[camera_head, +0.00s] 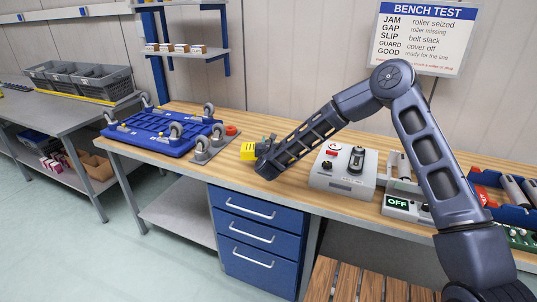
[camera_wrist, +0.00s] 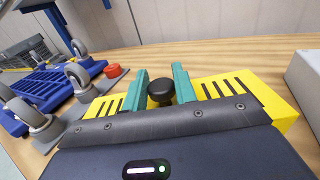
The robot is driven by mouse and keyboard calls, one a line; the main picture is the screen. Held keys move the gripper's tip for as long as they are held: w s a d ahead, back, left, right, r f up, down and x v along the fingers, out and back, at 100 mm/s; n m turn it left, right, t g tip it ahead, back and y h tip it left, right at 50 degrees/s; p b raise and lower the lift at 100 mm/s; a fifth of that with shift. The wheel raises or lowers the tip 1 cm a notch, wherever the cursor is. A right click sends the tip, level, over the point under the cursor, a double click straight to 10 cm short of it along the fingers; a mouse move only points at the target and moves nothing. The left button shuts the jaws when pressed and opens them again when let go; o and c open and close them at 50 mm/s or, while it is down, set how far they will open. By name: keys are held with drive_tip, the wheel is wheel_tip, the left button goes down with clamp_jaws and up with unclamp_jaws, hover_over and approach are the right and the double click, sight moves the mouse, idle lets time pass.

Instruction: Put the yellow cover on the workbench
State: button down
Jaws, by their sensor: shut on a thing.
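The yellow cover (camera_head: 248,151) is at my gripper over the wooden workbench top (camera_head: 290,204). The cover also shows in the wrist view (camera_wrist: 274,103), with dark slots on both sides and a black knob (camera_wrist: 160,93) in the middle. My gripper (camera_wrist: 160,84) has its two teal fingers on either side of the knob and is shut on the cover. In the head view my gripper (camera_head: 266,148) reaches down from the right, and my arm hides part of the cover. I cannot tell whether the cover touches the bench top.
A blue caster platform (camera_head: 150,133) and a grey plate with a red button (camera_head: 231,130) lie left of the cover. A grey control box (camera_head: 327,174) stands to the right. An "OFF" display (camera_head: 398,204) and a blue bin (camera_head: 487,178) are farther right.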

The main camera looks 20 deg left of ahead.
drive_tip(key=shift+f, duration=3.15)
drive_tip(key=c, duration=1.1)
unclamp_jaws()
drive_tip(key=v, duration=1.2)
